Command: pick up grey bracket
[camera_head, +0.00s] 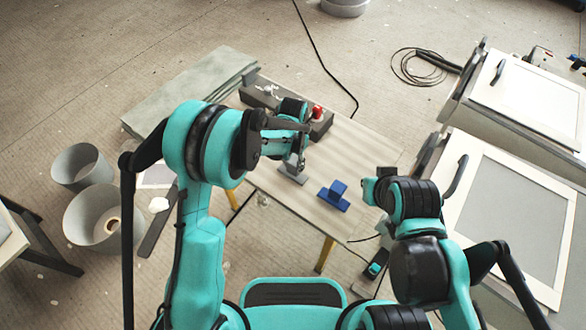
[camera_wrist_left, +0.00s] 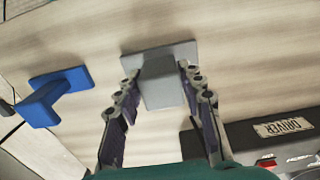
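The grey bracket (camera_head: 292,175) stands on the wooden table, below my left gripper (camera_head: 296,158) in the head view. In the left wrist view the bracket (camera_wrist_left: 163,82) has a flat base plate and an upright block. The two fingers of my left gripper (camera_wrist_left: 160,75) are spread on either side of the block, with the right finger very close to it. I cannot tell whether they touch it. My right gripper (camera_head: 372,188) is near the table's right edge, mostly hidden by its own arm.
A blue bracket (camera_head: 335,195) stands right of the grey one; it also shows in the left wrist view (camera_wrist_left: 50,95). A dark box (camera_head: 262,95) with a red knob (camera_head: 317,112) lies behind, labelled DRIVER. Framed panels (camera_head: 500,215) stand at the right.

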